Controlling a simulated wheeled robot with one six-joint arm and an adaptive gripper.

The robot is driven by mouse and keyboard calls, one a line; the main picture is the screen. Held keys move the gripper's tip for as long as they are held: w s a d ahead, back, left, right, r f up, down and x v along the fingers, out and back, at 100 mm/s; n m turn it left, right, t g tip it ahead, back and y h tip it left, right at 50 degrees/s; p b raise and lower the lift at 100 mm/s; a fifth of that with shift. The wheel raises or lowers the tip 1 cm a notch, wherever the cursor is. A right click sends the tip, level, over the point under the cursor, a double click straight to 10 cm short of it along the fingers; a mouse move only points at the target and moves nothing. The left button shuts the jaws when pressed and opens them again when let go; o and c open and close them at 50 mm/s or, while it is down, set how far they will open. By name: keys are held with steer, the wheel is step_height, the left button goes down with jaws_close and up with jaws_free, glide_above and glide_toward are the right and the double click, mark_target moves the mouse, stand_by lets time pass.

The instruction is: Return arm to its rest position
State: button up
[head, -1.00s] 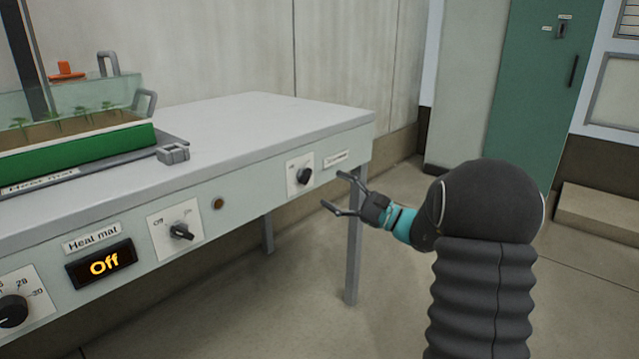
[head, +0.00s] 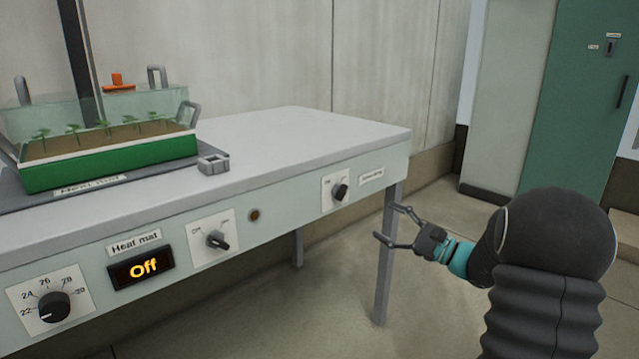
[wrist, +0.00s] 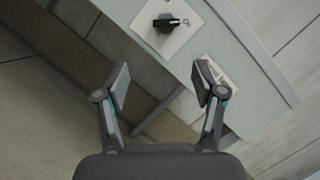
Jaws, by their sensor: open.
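My gripper (head: 392,225) is open and empty in the head view, at the right end of the bench, in front of a bench leg. It is apart from the bench front as far as I can tell. In the wrist view both fingers (wrist: 161,85) are spread with nothing between them. A black knob on a white plate (wrist: 166,22) shows beyond the fingertips. The same knob (head: 340,191) is on the right of the bench front in the head view.
A green cabinet (head: 580,110) stands at the back right. Floor between is clear.

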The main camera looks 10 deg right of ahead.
step_height(320, 180, down, 7)
steer(key=s+a+g+h, duration=0.2)
steer(key=g, duration=0.1)
steer(key=s+a+f+n+g+h+p, duration=0.1)
steer(key=s+a+f+n+g+h, duration=0.15)
steer(key=s, duration=0.25)
steer(key=s+a+f+n+g+h, duration=0.1)
steer(key=s+n+g, duration=0.15)
steer(key=s, duration=0.25)
steer(key=s+a+f+n+g+h+p, duration=0.1)
steer(key=s+a+f+g+h, duration=0.15)
steer(key=s, duration=0.25)
steer(key=s+r+n+t+h+p, duration=0.3)
steer(key=s+r+n+h+p, duration=0.2)
steer(key=s+r, duration=1)
steer(key=s+n+h, duration=0.2)
steer(key=n+h, duration=0.1)
steer(key=n, duration=0.2)
steer(key=shift+a+r+n, duration=0.25)
steer(key=shift+r+n, duration=0.05)
